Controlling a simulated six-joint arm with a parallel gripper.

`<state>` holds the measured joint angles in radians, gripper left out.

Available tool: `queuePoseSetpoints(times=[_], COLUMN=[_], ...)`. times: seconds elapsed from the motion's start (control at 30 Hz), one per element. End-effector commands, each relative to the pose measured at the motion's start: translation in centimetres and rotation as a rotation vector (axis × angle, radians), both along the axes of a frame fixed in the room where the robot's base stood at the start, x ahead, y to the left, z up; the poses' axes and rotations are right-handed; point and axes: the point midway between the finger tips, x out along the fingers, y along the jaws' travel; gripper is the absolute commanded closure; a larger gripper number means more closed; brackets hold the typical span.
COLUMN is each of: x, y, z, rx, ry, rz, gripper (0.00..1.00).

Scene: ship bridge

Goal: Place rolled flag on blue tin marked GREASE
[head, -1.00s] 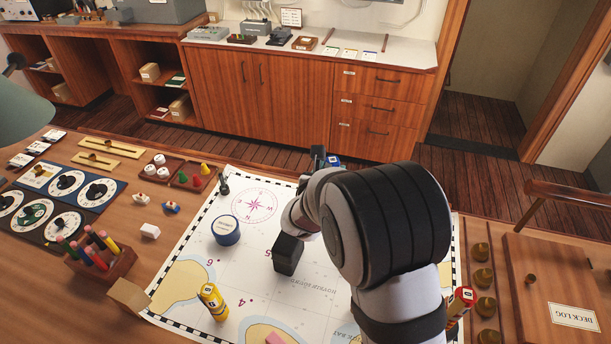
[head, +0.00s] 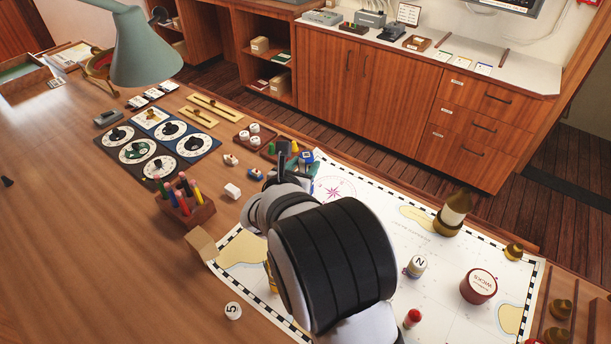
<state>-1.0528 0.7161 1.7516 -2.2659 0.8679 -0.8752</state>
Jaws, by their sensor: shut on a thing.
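My gripper (head: 289,168) is at the far left edge of the chart, beyond my arm, and is mostly hidden by it. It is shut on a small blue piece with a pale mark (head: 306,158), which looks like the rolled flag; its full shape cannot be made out. Teal-green shows close beside it; I cannot tell what it belongs to. The blue tin is not clearly visible; my arm covers the chart left of the compass rose (head: 333,191).
The chart (head: 375,225) holds a brass-and-white piece (head: 453,214), a cylinder marked N (head: 417,266), a red WICKS tin (head: 479,286) and a red-topped peg (head: 413,318). A pencil holder (head: 187,212) and dial panel (head: 158,143) stand left. The desk's left side is largely clear.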

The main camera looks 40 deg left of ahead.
Motion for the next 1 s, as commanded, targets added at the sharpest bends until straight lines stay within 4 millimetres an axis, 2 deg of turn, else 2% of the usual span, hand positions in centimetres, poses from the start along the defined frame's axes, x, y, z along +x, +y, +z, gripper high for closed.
queuePoseSetpoints(times=[0.03,0.17,0.33,0.67,0.7,0.83,1.0], x=[-0.2,-0.4,-0.4,-0.4,-0.4,-0.4,-0.4], y=[0.7,1.4,1.3,1.3,1.3,1.3,1.3], z=[-0.5,-1.5,-4.7,-5.2,-5.2,-5.1,-5.1], rx=[-0.001,-0.002,-0.003,-0.001,-0.001,-0.001,0.000], ry=[0.000,-0.001,0.001,0.000,0.000,0.000,0.000], rz=[0.001,-0.001,-0.001,-0.002,-0.002,-0.002,-0.001], gripper=[1.00,1.00,1.00,1.00,0.49,0.26,0.25])
